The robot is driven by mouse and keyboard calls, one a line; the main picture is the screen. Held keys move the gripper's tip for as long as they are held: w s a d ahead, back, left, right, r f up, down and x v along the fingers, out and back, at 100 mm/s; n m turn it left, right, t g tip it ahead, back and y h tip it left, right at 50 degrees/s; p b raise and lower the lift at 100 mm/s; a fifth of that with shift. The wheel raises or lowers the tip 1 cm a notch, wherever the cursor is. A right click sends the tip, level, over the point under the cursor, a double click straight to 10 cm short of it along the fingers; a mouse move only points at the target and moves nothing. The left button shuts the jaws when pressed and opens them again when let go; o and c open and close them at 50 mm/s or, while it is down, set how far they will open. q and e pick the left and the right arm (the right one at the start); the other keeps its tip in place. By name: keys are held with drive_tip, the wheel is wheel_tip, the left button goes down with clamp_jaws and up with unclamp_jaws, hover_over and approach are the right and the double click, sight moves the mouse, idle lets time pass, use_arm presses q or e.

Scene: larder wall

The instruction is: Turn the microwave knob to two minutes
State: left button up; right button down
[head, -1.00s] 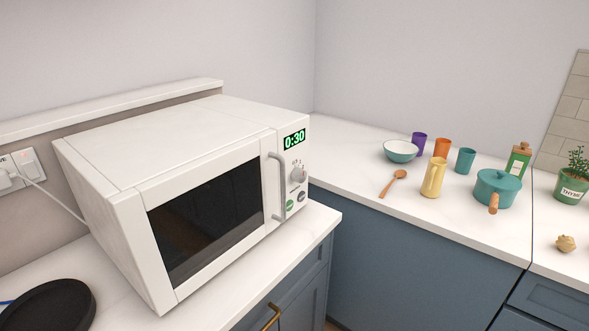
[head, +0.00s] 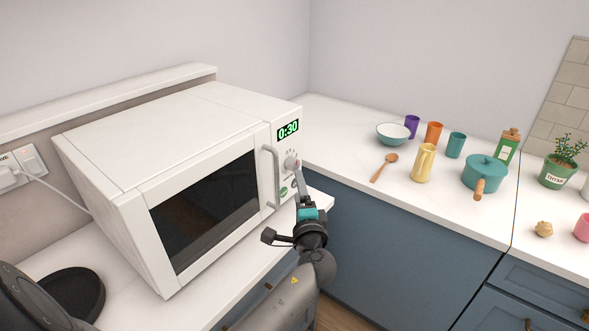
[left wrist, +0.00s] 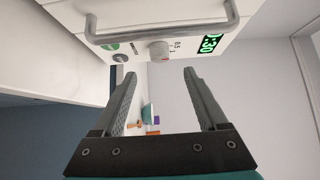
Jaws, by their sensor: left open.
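The white microwave (head: 170,140) stands on the left counter with its door shut and its green display (head: 288,131) reading 0:30. Its round knob (head: 290,163) sits below the display, right of the door handle (head: 271,178). In the left wrist view the knob (left wrist: 159,51) shows beyond and between the fingertips, with the handle (left wrist: 160,30) beside it. My left gripper (head: 300,178) is in front of the control panel, close to the knob; in the wrist view its fingers (left wrist: 160,78) are apart and empty, with a gap to the knob. My right gripper is not in view.
Buttons (head: 283,192) lie below the knob. A bowl (head: 393,134), wooden spoon (head: 383,168), yellow jug (head: 424,163) and teal pot (head: 485,174) stand on the right counter (head: 340,150). A black round object (head: 75,292) lies at front left.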

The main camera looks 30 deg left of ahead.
sight(294, 168)
use_arm(q)
drive_tip(key=x, duration=0.9)
drive_tip(key=shift+b, duration=0.35)
clamp_jaws()
